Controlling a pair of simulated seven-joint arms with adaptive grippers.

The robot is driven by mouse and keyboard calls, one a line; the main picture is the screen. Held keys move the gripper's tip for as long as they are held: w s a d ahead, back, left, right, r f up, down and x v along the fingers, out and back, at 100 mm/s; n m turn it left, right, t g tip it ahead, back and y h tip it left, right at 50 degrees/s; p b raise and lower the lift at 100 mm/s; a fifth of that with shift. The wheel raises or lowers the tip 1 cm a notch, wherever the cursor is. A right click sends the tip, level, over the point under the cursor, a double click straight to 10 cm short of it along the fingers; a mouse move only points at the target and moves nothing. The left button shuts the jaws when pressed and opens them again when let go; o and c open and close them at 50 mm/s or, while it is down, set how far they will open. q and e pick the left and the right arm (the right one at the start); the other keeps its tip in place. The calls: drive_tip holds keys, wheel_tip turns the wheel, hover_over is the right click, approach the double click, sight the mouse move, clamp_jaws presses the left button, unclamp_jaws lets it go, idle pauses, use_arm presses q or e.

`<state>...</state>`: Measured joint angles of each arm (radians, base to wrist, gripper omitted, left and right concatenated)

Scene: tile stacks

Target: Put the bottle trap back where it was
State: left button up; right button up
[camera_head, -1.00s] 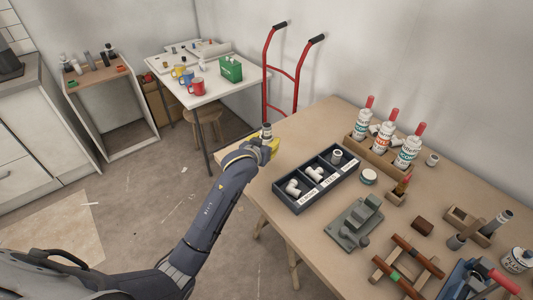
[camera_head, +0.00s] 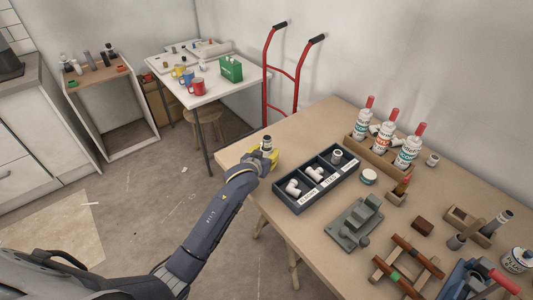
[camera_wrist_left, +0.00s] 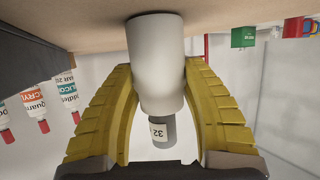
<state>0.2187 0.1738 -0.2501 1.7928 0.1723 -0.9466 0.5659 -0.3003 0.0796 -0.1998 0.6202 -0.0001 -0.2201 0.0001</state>
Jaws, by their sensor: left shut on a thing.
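The bottle trap (camera_wrist_left: 155,62) is a wide white cylinder with a grey stub marked 32 in the left wrist view. My left gripper (camera_head: 263,158) has yellow fingers and is shut on the bottle trap, over the workbench's left end. The fingers (camera_wrist_left: 158,105) press on both sides of it in the wrist view. The tabletop lies close to the trap's wide end; I cannot tell whether they touch. My right gripper is not in view.
A dark three-compartment tray (camera_head: 277,191) with white pipe fittings stands just right of the gripper. Behind it a wooden rack (camera_head: 380,152) holds several red-capped tubes. A green-grey tool (camera_head: 355,222) stands in front. The bench's far left corner (camera_head: 310,122) is clear.

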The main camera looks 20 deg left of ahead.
use_arm(q)
drive_tip(key=shift+f, duration=0.1)
drive_tip(key=o, duration=1.3)
drive_tip(key=shift+c, duration=0.2)
drive_tip(key=v, duration=1)
drive_tip(key=shift+s+r, duration=0.3)
drive_tip(key=shift+o, duration=0.6)
drive_tip(key=shift+s+r, duration=0.25)
drive_tip(key=shift+s, duration=0.35)
